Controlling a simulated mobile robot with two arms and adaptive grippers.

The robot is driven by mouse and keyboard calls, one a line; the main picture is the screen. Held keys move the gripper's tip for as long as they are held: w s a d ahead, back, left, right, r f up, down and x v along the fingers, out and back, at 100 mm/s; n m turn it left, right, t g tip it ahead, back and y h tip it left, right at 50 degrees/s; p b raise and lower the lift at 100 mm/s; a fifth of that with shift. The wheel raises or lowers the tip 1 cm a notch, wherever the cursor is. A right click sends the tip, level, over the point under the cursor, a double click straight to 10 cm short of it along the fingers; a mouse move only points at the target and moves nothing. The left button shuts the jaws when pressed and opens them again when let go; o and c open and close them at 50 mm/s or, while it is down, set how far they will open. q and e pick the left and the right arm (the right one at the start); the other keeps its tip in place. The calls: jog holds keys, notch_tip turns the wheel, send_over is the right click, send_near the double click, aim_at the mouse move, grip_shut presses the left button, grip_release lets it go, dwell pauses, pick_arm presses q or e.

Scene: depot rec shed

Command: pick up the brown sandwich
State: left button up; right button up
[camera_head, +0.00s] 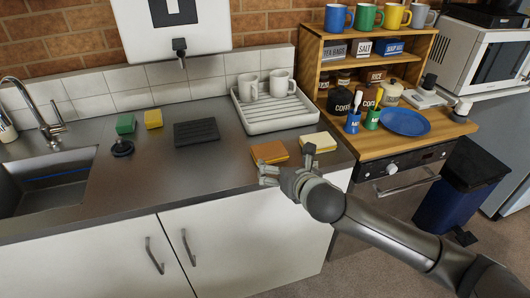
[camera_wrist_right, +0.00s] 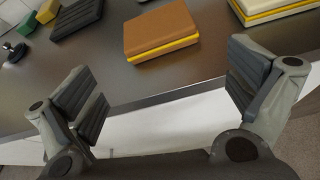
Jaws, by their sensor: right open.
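The brown sandwich (camera_head: 270,152), brown on top with a yellow edge, lies flat near the front edge of the steel counter (camera_head: 222,172). It also shows at the top middle of the right wrist view (camera_wrist_right: 160,30). A white and yellow sandwich (camera_head: 319,142) lies to its right and is cut off at the top right of the wrist view (camera_wrist_right: 270,9). My right gripper (camera_head: 268,175) is open and empty at the counter's front edge, just on the near side of the brown sandwich. In the wrist view the sandwich lies beyond and between the spread fingers (camera_wrist_right: 165,95). My left gripper is not in view.
A white drainer tray (camera_head: 272,127) with two mugs stands behind the sandwiches. A dark ribbed mat (camera_head: 196,132), a yellow sponge (camera_head: 153,119), a green sponge (camera_head: 125,124) and a black plug (camera_head: 122,147) lie left. The counter left of the brown sandwich is bare.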

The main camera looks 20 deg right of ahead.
aim_at(270, 151)
jog(key=shift+n, duration=0.9)
jog(key=w, duration=0.5)
jog(key=shift+w+a+f, duration=0.1)
jog(key=shift+w+a, duration=0.2)
jog(key=shift+w, duration=0.05)
jog(key=shift+x, duration=2.55)
jog(key=shift+d+f, duration=0.15)
jog(key=shift+f, duration=0.05)
jog(key=shift+c, duration=0.4)
jog(key=c, duration=0.5)
